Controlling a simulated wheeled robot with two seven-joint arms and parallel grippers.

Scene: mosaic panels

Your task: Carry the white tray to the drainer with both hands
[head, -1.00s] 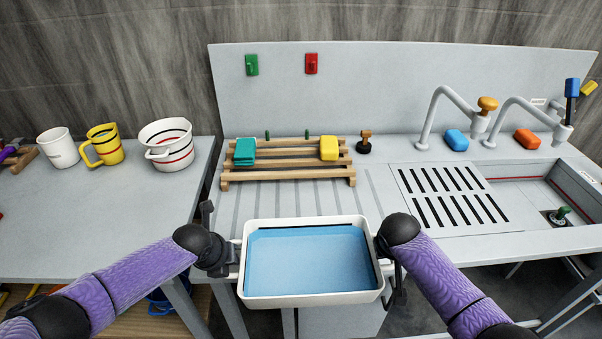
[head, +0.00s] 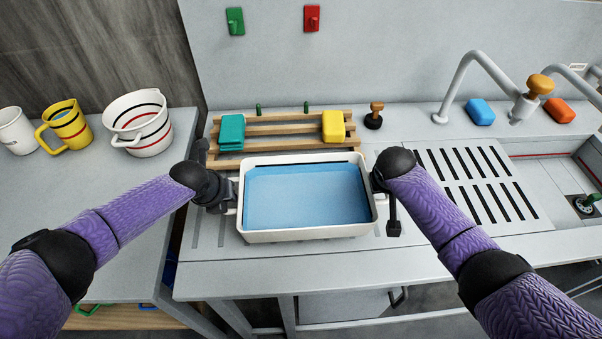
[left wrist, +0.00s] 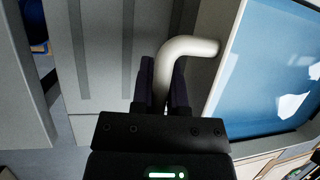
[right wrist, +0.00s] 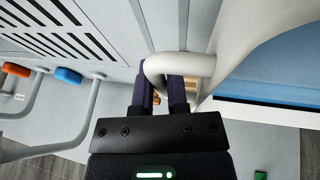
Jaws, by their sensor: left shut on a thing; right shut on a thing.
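The white tray (head: 300,236) holds blue water-like contents and looks level in the head view, over the grooved counter in front of the wooden slatted rack. My left gripper (head: 224,190) is at its left side, and in the left wrist view the fingers (left wrist: 163,88) are shut on a white bent handle (left wrist: 190,48). My right gripper (head: 386,190) is at its right side, and in the right wrist view the fingers (right wrist: 160,90) are shut on the other handle (right wrist: 180,65). The grooved drainer (head: 205,232) lies partly hidden under the tray. I cannot tell whether the tray touches it.
The wooden rack (head: 285,132) carries a teal cloth (head: 231,132) and a yellow sponge (head: 333,126) just behind the tray. A black stopper with a wooden knob (head: 374,116) stands right of it. A slotted plate (head: 470,185) and faucet (head: 470,85) are further right. Cups and a striped pot (head: 138,124) stand left.

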